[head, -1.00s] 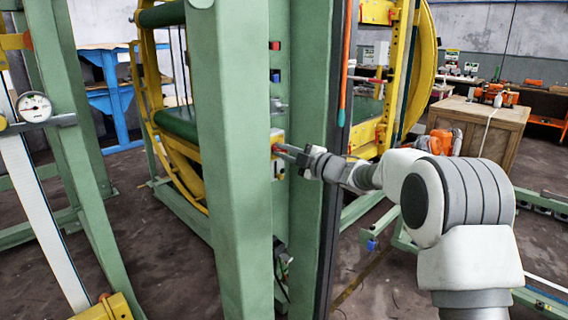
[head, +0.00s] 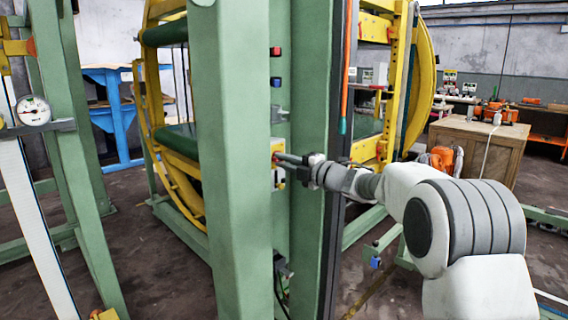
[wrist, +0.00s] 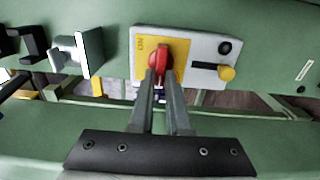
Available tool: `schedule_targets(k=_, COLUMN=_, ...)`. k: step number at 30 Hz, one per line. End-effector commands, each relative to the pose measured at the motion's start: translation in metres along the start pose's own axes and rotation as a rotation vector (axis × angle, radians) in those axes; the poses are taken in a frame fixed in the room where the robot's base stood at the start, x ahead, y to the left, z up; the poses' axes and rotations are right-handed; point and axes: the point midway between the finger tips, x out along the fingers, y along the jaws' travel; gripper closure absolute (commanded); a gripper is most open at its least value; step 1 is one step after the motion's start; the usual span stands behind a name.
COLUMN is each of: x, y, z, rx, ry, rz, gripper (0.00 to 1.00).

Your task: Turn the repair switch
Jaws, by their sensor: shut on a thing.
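The repair switch is a red knob (wrist: 161,64) on a yellow plate (wrist: 143,69) marked "ON", set in a pale grey switch box (wrist: 205,45). In the wrist view my gripper (wrist: 161,80) has its two fingers shut on the red knob, one on each side. In the head view my gripper (head: 280,158) reaches from the right to the switch box (head: 277,178) on the green column, and the knob is mostly hidden there by the fingers.
A tall green post (head: 232,160) stands left of the switch. A red button (head: 275,51) and a blue button (head: 275,80) sit above it on the column. In the wrist view a yellow knob (wrist: 227,73) and a metal bracket (wrist: 77,53) flank the switch.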

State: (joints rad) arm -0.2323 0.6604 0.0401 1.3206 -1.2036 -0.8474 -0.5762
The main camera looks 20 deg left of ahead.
Motion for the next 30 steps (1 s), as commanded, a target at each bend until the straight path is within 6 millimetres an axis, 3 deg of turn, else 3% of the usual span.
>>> schedule_targets(k=6, x=0.000, y=0.000, z=0.000, rx=-0.002, ry=0.000, rz=-0.001, gripper=1.00)
schedule_targets(k=7, x=0.000, y=0.000, z=0.000, rx=-0.002, ry=0.000, rz=-0.001, gripper=0.80)
schedule_targets(k=11, x=0.000, y=0.000, z=0.000, rx=-0.001, ry=0.000, rz=-0.001, gripper=0.56)
schedule_targets(k=23, x=-0.005, y=0.000, z=0.001, rx=0.001, ry=-0.001, rz=-0.001, gripper=0.55)
schedule_targets(k=30, x=-0.040, y=0.001, z=0.002, rx=0.002, ry=-0.004, rz=-0.002, gripper=0.55)
